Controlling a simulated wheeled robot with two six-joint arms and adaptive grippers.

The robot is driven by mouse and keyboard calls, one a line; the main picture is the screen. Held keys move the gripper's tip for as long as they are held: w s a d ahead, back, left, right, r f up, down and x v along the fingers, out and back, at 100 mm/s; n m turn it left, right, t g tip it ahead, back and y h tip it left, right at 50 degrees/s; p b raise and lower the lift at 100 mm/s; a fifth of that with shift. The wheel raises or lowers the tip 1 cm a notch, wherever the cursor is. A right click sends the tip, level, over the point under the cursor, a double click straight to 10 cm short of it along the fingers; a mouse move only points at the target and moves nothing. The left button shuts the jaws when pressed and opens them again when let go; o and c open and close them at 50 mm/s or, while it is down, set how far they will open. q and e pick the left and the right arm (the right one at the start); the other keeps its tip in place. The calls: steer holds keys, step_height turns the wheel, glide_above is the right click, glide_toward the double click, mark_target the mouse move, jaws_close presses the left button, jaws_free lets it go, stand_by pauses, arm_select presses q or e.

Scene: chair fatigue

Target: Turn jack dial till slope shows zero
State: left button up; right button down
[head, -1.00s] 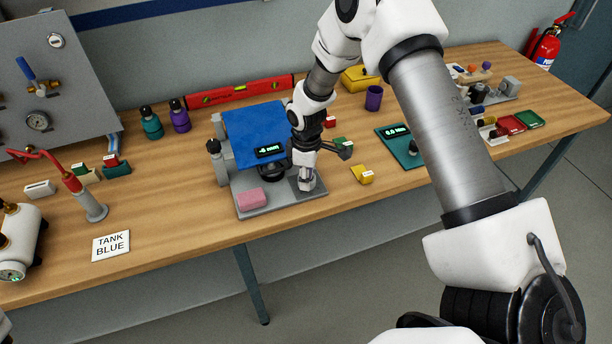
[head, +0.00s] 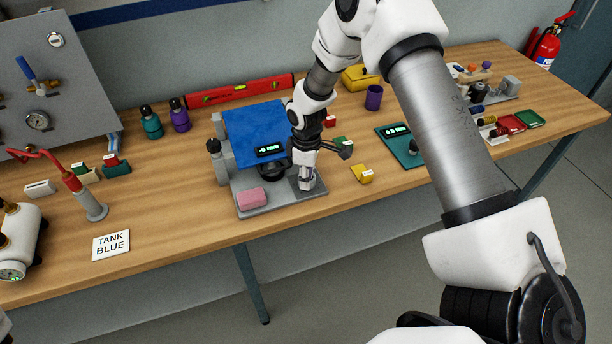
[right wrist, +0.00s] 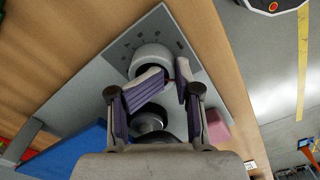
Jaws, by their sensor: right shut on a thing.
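A jack stand with a blue tilted plate (head: 255,132) stands on a grey base (head: 285,198) at mid-table. A small black display (head: 269,150) with lit green digits sits at the plate's front edge; the digits are too small to read surely. My right gripper (head: 307,181) points down at the base's front right corner. In the right wrist view the light grey jack dial (right wrist: 151,59) has marks around it on the base. My right gripper (right wrist: 172,70) is shut on the dial there, its purple-padded fingers partly hiding it. My left gripper is out of view.
A pink block (head: 251,198) lies on the base left of the gripper. A yellow block (head: 362,174) and a teal device with a display (head: 402,148) stand to the right. A red level (head: 240,91) lies behind. The table's front edge is close.

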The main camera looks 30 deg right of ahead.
steer(key=c, duration=1)
jaws_free()
steer(key=shift+w+d+r, duration=0.15)
steer(key=shift+w+r, duration=0.15)
steer(key=shift+w, duration=0.2)
steer(key=shift+o, duration=1.1)
steer(key=shift+d+f, duration=0.1)
steer(key=shift+s+f, duration=0.1)
steer(key=shift+s+f, duration=0.1)
steer(key=shift+f, duration=0.15)
steer(key=shift+r+p, duration=3.45)
steer(key=shift+r, duration=1.15)
